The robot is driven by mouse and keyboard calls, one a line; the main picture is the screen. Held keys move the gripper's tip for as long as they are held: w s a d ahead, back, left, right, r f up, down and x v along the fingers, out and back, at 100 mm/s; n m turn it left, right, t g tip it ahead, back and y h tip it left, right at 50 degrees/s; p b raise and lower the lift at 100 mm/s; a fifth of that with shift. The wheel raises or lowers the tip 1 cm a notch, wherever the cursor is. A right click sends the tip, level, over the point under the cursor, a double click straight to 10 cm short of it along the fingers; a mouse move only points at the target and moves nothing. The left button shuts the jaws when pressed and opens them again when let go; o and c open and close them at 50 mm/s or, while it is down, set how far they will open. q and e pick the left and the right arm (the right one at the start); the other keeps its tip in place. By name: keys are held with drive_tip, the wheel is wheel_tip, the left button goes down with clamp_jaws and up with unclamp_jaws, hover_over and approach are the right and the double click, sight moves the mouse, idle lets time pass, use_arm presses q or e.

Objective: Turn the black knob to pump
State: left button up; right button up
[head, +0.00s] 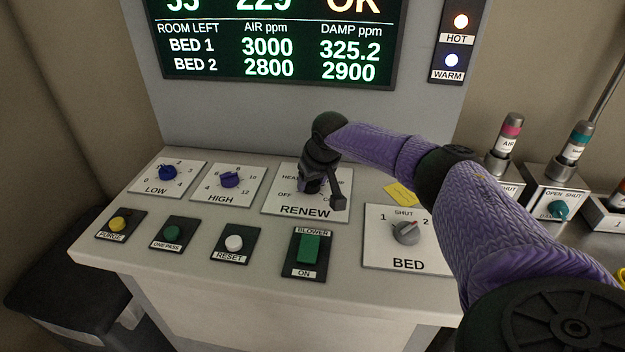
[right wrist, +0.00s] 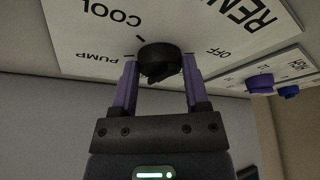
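The black knob (right wrist: 160,62) sits on the white RENEW plate (head: 307,211), whose OFF label and part of HEAT show in the head view. The right wrist view shows its COOL, PUMP and OFF labels upside down. My right gripper (head: 312,187) is at the knob from above. In the right wrist view its two purple fingers (right wrist: 160,78) stand on either side of the knob and appear to touch it. The gripper mostly hides the knob in the head view. I cannot clearly tell which label the knob points to. My left gripper is not in view.
Several buttons and the green BLOWER switch (head: 309,249) line the front. A screen (head: 280,45) rises behind.

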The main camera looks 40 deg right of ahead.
clamp_jaws()
drive_tip(key=shift+r+p, duration=0.15)
drive_tip(key=shift+p, duration=0.4)
drive_tip(key=m+p, duration=0.1)
drive_tip(key=p, duration=0.1)
drive_tip(key=m+p, duration=0.1)
drive_tip(key=p, duration=0.1)
drive_tip(key=shift+a+r+m+g+h, duration=0.2)
drive_tip(key=shift+m+g+h, duration=0.1)
drive_tip(key=shift+m+h, duration=0.1)
drive_tip(key=shift+w+f+m+h+p, duration=0.1)
drive_tip(key=shift+f+m+h+p, duration=0.2)
drive_tip(key=shift+m+p, duration=0.6)
drive_tip(key=shift+m+g+h, duration=0.3)
drive_tip(key=shift+m+g, duration=0.1)
drive_tip(key=shift+m, duration=0.5)
drive_tip(key=shift+a+f+m+b, duration=0.15)
drive_tip(key=shift+m+b, duration=0.15)
drive_tip(key=shift+m, duration=0.6)
drive_tip(key=shift+w+m+g+h+b, duration=0.15)
drive_tip(key=shift+m+g+h+b, duration=0.55)
drive_tip(key=shift+m, duration=0.5)
drive_tip(key=shift+m+b, duration=0.45)
drive_tip(key=shift+m, duration=0.05)
